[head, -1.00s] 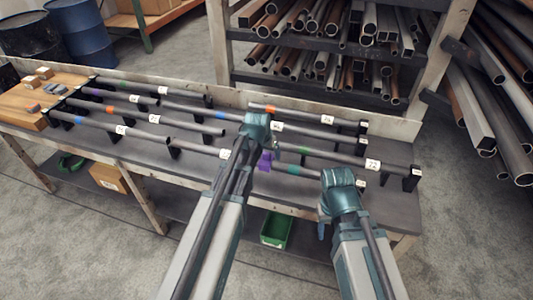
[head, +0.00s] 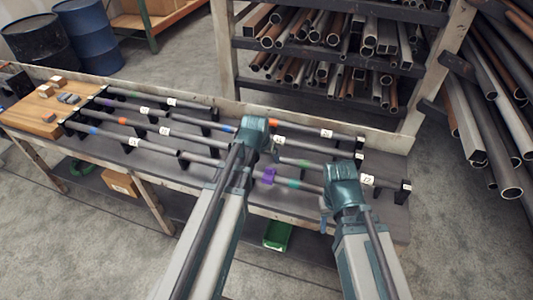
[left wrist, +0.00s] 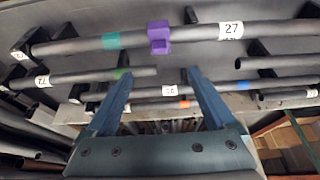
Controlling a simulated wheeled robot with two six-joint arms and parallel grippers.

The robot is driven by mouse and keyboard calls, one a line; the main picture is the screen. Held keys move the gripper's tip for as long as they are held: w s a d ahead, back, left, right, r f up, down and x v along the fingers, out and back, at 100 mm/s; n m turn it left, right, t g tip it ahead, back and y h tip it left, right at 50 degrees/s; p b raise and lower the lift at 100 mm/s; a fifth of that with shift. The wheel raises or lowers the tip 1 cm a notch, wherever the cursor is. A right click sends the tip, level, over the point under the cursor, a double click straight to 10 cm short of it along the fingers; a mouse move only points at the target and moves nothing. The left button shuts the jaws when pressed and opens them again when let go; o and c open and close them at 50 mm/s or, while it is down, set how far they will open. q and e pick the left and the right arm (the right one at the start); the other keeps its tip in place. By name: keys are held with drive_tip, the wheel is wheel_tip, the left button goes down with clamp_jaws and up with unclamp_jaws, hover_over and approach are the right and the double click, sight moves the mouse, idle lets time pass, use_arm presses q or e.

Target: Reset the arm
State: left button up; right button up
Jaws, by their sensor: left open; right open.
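My left gripper (left wrist: 160,85) is open and empty in the left wrist view, its two blue fingers apart with pipes visible beyond them. In the head view my left gripper (head: 262,138) is over the middle of the bench, above the pipes. My right gripper (head: 332,205) is at the bench's front right; its fingers are partly hidden behind its own wrist. A pipe with a purple clamp (left wrist: 158,38), a teal band and a label 27 (left wrist: 231,29) lies on black supports. The purple clamp also shows in the head view (head: 269,176).
The workbench (head: 225,175) carries rows of grey pipes with coloured bands and number labels. A wooden board (head: 35,118) with small blocks sits at its left end. A green bin (head: 278,236) is below.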

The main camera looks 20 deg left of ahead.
use_arm(q)
drive_tip(key=shift+s+r, duration=0.15)
drive_tip(key=shift+r, duration=0.2)
drive_tip(key=s+d+m+g, duration=0.1)
drive_tip(key=s+d+g, duration=0.1)
drive_tip(key=s+d, duration=0.4)
drive_tip(key=s+d+f+m+g+y, duration=0.1)
drive_tip(key=s+d+m+g, duration=0.1)
drive_tip(key=s+d, duration=0.5)
drive_tip(key=s+g, duration=0.1)
drive_tip(key=s, duration=0.5)
drive_tip(key=shift+d+f+y, duration=0.25)
drive_tip(key=shift+y, duration=0.05)
drive_tip(key=shift+w, duration=0.1)
